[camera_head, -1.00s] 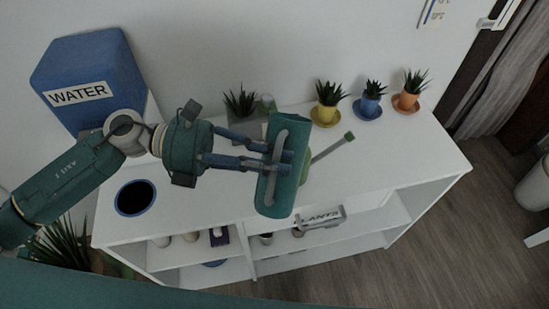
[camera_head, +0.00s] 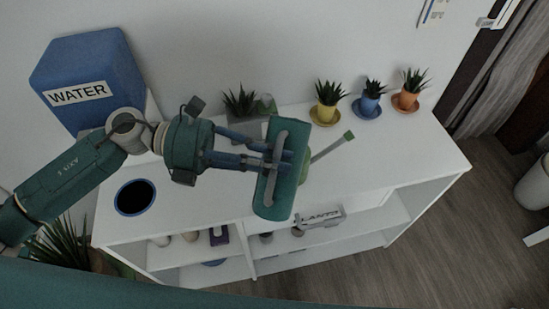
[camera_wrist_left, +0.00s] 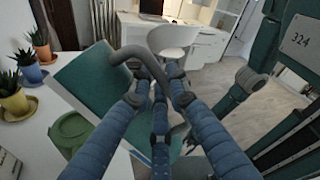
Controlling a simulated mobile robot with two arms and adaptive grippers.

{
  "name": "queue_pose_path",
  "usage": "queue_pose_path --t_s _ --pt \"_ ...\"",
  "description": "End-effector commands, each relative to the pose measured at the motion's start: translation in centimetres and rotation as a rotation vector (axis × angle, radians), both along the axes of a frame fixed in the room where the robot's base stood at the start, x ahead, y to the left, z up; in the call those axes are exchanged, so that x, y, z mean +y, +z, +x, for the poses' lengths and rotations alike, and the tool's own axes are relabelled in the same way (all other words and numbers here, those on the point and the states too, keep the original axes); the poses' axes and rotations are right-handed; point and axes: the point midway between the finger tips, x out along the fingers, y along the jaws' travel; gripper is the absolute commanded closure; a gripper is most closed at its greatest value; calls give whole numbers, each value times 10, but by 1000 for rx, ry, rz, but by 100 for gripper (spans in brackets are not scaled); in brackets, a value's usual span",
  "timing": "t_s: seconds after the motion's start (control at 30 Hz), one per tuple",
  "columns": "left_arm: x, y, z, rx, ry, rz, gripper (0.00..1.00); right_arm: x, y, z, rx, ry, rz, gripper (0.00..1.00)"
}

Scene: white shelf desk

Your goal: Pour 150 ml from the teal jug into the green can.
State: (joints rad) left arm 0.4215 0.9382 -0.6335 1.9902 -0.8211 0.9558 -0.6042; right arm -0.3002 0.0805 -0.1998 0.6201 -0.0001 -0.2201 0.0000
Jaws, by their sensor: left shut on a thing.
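The teal jug (camera_head: 273,197) with a grey handle is held above the white desk, slightly tilted in the head view. My left gripper (camera_head: 284,160) is shut on the jug's handle; the jug also shows in the left wrist view (camera_wrist_left: 90,82). The green can (camera_head: 345,138) is mostly hidden behind the jug in the head view, with its long spout pointing up and right. In the left wrist view the can's round green top (camera_wrist_left: 72,128) is below and beside the jug. No water stream is visible. My right gripper is not in view.
A blue WATER container (camera_head: 95,65) stands at the back left of the white desk (camera_head: 210,190). A dark round opening (camera_head: 135,197) is at front left. Yellow (camera_head: 325,113), blue (camera_head: 369,105) and orange (camera_head: 405,100) potted plants line the back right. The right desktop is clear.

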Motion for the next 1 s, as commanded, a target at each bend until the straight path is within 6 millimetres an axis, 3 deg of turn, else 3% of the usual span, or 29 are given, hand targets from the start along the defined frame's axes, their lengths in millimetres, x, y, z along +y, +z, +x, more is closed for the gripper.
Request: queue_pose_path --t_s 1.0 --pt "-1 2 4 77 0 13 100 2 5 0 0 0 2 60"
